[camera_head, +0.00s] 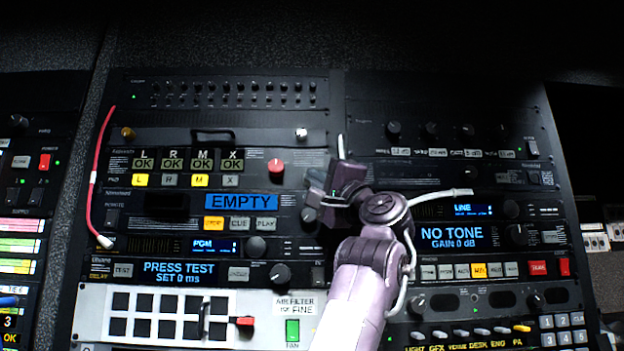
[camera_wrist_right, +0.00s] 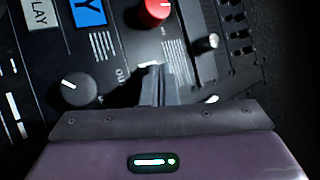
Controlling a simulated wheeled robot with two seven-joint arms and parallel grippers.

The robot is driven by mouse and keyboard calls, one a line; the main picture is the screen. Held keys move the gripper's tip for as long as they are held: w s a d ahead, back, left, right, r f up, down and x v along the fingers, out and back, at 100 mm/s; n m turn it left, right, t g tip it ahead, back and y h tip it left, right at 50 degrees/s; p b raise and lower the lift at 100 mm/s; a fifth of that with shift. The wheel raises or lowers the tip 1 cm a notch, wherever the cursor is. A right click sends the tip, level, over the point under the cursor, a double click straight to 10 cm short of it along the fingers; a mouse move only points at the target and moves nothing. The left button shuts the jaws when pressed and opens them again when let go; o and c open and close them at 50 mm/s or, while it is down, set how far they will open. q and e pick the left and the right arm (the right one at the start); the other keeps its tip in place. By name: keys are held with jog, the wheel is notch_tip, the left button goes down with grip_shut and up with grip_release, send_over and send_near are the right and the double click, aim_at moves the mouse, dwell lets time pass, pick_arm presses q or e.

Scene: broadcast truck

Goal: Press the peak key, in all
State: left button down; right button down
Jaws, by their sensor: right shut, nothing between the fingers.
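No label reading PEAK can be made out on the rack in either view. Candidate keys show in the head view: a row of small keys (camera_head: 462,271), one lit yellow, under the NO TONE display (camera_head: 452,234), and the STOP, CUE and PLAY keys (camera_head: 239,223) under the EMPTY display (camera_head: 241,202). My right gripper (camera_head: 316,197) is in front of the rack, right of the EMPTY display, its fingers shut and empty. In the right wrist view its fingertips (camera_wrist_right: 152,78) are together between a red knob (camera_wrist_right: 153,11) and a black knob (camera_wrist_right: 77,89). Contact with the panel cannot be told. My left gripper is not in view.
A red cable (camera_head: 94,170) hangs down the left side of the rack. My right arm hides part of the middle panels.

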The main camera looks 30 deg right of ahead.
dwell(0.3)
jog(key=shift+s+a+b, duration=0.35)
jog(key=shift+s+b, duration=0.15)
jog(key=shift+s, duration=0.15)
jog(key=s+a, duration=0.1)
jog(key=s+b, duration=0.1)
jog(key=s+a+b, duration=0.1)
jog(key=s, duration=0.1)
jog(key=shift+s+a, duration=0.1)
jog(key=shift+a, duration=0.2)
dwell(0.8)
